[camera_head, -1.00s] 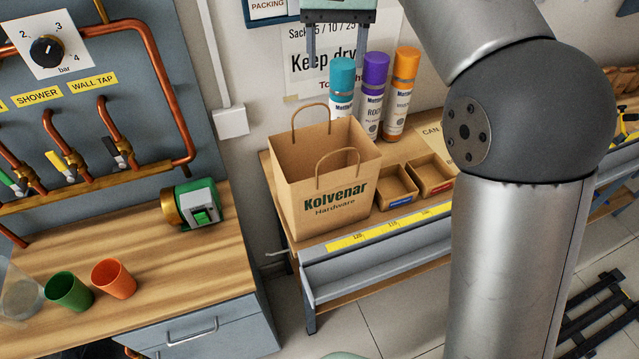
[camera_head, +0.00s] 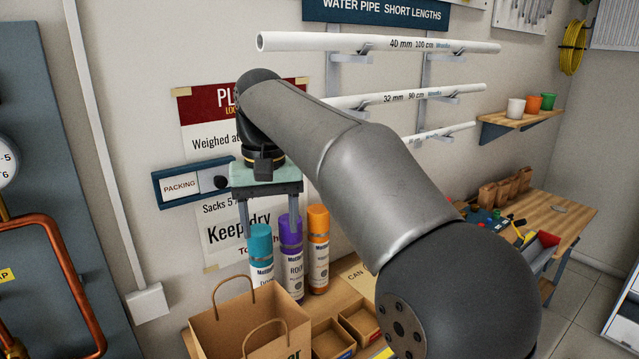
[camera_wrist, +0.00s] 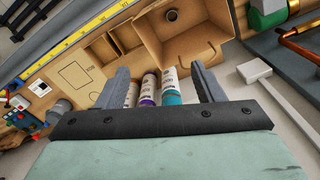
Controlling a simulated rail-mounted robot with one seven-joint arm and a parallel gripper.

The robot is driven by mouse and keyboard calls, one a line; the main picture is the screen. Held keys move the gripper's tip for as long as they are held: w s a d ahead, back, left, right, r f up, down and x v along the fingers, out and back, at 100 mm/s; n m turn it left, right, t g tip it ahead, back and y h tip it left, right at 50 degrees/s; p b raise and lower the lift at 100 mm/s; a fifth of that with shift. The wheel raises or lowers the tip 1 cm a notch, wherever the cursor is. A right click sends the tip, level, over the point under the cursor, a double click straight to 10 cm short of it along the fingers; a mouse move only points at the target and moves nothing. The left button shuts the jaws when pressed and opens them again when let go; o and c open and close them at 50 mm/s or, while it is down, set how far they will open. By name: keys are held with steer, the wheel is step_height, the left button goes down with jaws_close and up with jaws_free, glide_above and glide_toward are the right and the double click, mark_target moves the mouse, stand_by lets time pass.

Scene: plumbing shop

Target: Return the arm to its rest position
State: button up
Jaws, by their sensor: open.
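My gripper (camera_head: 268,225) hangs from my bent arm with its fingers pointing down, in front of the wall poster. Its two fingers are apart with nothing held between them. In the wrist view the gripper (camera_wrist: 160,70) also shows spread and empty, the spray cans visible beyond the gap. In the head view its fingertips appear close to the tops of the teal can (camera_head: 261,250) and purple can (camera_head: 291,250); the exact distance cannot be told.
An orange can (camera_head: 318,250) stands beside the others. A Kolvenar paper bag (camera_head: 230,325) and small open boxes (camera_head: 360,318) are on the bench. White pipes (camera_head: 380,43) lie on wall brackets behind my arm. A cup shelf (camera_head: 510,123) and another bench (camera_head: 560,205) are at right.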

steer(key=s+d+f+m, duration=0.1)
steer(key=s+d+f, duration=0.35)
steer(key=d, duration=0.45)
steer(key=s+d+f+m, duration=0.1)
steer(key=s+d+f, duration=0.3)
steer(key=d+f, duration=0.3)
steer(key=s+d+f+m, duration=0.1)
steer(key=s+d+f, duration=0.8)
steer(key=s, duration=0.5)
step_height(320, 180, down, 2)
steer(key=shift+d+f+t, duration=0.1)
steer(key=shift+d+t, duration=0.1)
steer(key=shift+t, duration=0.2)
steer(key=shift+w, duration=0.1)
